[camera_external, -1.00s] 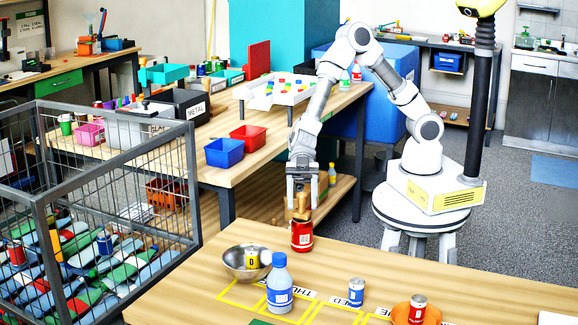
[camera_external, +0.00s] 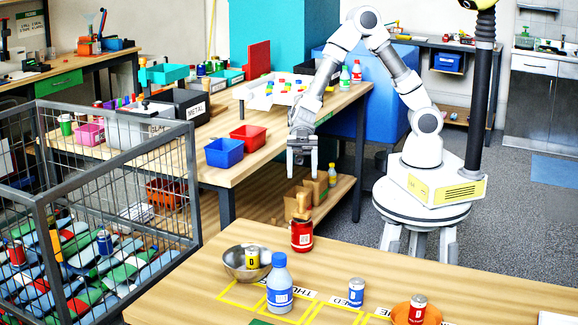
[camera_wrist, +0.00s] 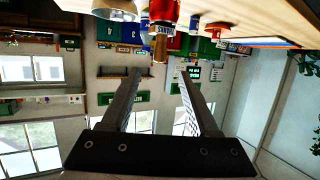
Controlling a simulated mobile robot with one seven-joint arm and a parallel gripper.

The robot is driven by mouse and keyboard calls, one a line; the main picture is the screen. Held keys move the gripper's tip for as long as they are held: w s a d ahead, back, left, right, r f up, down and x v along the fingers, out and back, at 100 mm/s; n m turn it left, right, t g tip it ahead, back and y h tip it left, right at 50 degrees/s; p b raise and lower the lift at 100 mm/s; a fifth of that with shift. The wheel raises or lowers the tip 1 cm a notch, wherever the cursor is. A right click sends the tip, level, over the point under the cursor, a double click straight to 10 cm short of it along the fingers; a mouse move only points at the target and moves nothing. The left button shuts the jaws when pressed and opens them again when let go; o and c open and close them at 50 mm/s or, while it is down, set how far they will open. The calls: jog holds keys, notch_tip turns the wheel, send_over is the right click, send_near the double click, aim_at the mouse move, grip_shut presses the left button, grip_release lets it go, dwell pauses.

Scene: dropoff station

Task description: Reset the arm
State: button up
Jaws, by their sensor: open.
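My gripper (camera_external: 302,164) hangs above the floor gap between the two tables, with its fingers pointing down. It is open and empty; the wrist view shows its two fingers (camera_wrist: 162,75) apart with nothing between them.
A wire cage (camera_external: 195,185) stands left. The workbench behind holds blue and red bins (camera_external: 224,152).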

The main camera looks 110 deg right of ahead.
jog(key=shift+s+d+r, duration=0.15)
jog(key=shift+s+d, duration=0.05)
jog(key=shift+d, duration=0.35)
